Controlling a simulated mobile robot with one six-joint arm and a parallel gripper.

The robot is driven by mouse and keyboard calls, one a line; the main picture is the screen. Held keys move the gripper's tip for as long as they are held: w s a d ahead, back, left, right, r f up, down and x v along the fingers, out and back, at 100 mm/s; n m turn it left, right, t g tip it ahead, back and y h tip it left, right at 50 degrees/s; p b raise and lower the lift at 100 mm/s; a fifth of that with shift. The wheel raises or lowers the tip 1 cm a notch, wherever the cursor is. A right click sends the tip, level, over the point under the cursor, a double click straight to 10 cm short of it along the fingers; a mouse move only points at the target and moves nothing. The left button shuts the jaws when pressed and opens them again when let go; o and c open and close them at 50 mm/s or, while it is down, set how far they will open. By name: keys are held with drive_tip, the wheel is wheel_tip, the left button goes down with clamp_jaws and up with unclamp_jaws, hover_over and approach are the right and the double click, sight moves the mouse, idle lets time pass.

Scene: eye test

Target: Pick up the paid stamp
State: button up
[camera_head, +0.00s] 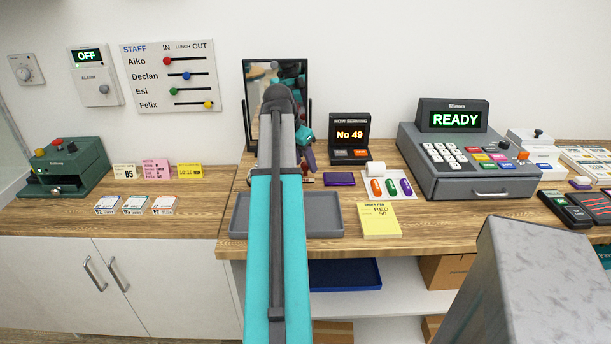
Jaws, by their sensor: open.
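My arm reaches from the bottom middle over the counter and hides much of what lies behind it. My gripper (309,163) shows only in part, past the right side of the arm and low in front of the dark-framed mirror. It is open, and I see nothing held in it. I cannot make out a stamp marked paid. A small item with a pale top and purple base (581,183) at the far right may be a stamp, but its marking is too small to read. It is well apart from my gripper.
A grey tray (328,222), a purple pad (339,179), a pill-coloured set (390,187) and a yellow note pad (380,219) lie near the arm. A number display (350,138) and a cash register (468,155) stand right. The mirror (277,64) stands behind.

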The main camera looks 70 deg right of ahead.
sight(304, 164)
clamp_jaws()
drive_tip(key=shift+r, duration=0.1)
wheel_tip(304, 164, up, 10)
drive_tip(key=shift+b, duration=0.45)
idle(0.4)
idle(0.4)
